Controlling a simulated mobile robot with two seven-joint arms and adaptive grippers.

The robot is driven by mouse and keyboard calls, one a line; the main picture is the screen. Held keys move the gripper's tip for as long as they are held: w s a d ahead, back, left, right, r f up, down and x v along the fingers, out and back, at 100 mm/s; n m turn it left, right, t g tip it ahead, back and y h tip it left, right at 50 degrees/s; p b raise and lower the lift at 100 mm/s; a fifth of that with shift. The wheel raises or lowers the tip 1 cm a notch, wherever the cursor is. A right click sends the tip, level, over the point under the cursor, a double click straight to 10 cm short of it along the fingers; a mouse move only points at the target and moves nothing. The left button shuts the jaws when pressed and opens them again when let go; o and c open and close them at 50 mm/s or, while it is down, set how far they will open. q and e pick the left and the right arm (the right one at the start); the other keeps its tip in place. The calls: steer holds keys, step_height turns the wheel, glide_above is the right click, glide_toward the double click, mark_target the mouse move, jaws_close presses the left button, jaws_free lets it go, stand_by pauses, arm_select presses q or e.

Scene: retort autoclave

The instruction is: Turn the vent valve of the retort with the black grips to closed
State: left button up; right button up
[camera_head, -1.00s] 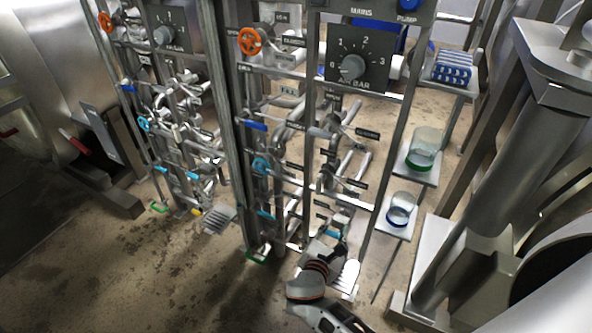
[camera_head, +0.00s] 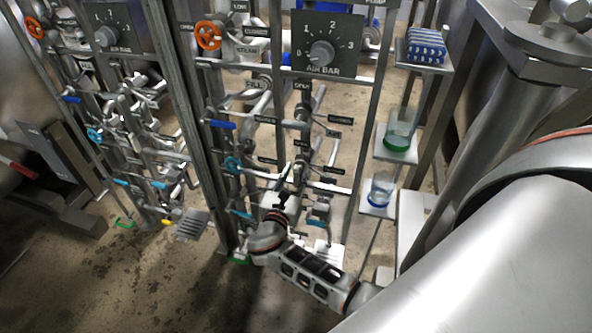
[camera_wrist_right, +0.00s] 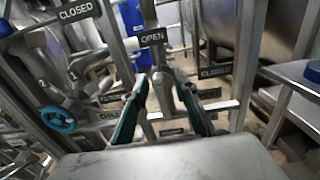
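My right gripper (camera_head: 285,190) is at the lower pipework of the right-hand valve panel. In the right wrist view its two dark teal fingers (camera_wrist_right: 160,78) are apart, with a grey metal valve stem (camera_wrist_right: 160,92) showing between or beyond them; I cannot tell if they touch it. An OPEN plate (camera_wrist_right: 153,37) is above the fingertips. A CLOSED plate (camera_wrist_right: 215,71) and a VENT plate (camera_wrist_right: 207,93) are just right of them. I cannot make out black grips or the vent handle's position. My left gripper is not in view.
Shelves to the right hold beakers (camera_head: 400,130) and a blue-white rack (camera_head: 427,46). Another valve panel stands left.

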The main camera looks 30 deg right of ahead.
steer(key=shift+w+d, duration=0.4)
jaws_close()
